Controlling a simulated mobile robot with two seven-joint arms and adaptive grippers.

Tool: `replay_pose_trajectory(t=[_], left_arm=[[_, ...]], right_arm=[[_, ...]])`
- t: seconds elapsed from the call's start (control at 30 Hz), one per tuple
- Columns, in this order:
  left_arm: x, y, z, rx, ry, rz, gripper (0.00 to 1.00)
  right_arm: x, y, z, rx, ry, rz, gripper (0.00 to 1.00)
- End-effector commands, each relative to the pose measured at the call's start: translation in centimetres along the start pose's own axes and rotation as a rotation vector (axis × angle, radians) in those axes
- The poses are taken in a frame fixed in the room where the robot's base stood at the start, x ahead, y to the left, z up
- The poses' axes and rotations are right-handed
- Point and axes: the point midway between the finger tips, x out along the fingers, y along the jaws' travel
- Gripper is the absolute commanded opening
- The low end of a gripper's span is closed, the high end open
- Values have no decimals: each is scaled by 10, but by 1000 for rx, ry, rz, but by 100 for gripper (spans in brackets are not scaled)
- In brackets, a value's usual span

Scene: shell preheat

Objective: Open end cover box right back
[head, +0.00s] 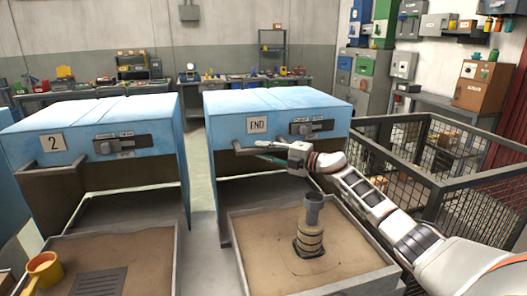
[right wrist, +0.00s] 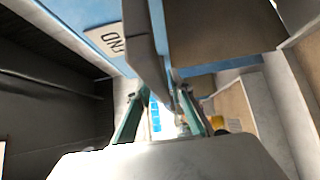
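The end cover box (head: 279,103) is the right blue box, with an "END" plate (head: 257,125) and a grey latch panel (head: 313,127) on its front. The lid looks down. A dark bar (head: 240,150) runs along the lower front edge. My right gripper (head: 262,146) is at this bar, reaching in from the right. In the right wrist view, the bar (right wrist: 148,50) runs in between the teal fingers of my right gripper (right wrist: 163,98), one on each side. Whether they press on it is unclear. The plate also shows there (right wrist: 107,42). My left gripper is out of view.
A sand-filled tray (head: 262,270) with a stacked cylinder piece (head: 311,225) stands below the end box. The blue box "2" (head: 100,125) stands to the left, with a yellow cup (head: 45,268) in front. A wire-mesh cage (head: 450,185) is close on the right.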

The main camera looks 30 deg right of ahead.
Motion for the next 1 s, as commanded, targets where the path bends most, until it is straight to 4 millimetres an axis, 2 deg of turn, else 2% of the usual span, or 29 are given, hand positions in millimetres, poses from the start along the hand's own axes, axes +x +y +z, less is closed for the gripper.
replay_pose_trajectory(t=[0.33,0.47,1.0], left_arm=[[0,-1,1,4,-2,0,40],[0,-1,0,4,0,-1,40],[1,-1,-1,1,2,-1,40]], right_arm=[[0,0,0,0,0,0,31],[-8,0,0,0,0,0,31],[-102,-2,0,-1,0,-4,31]])
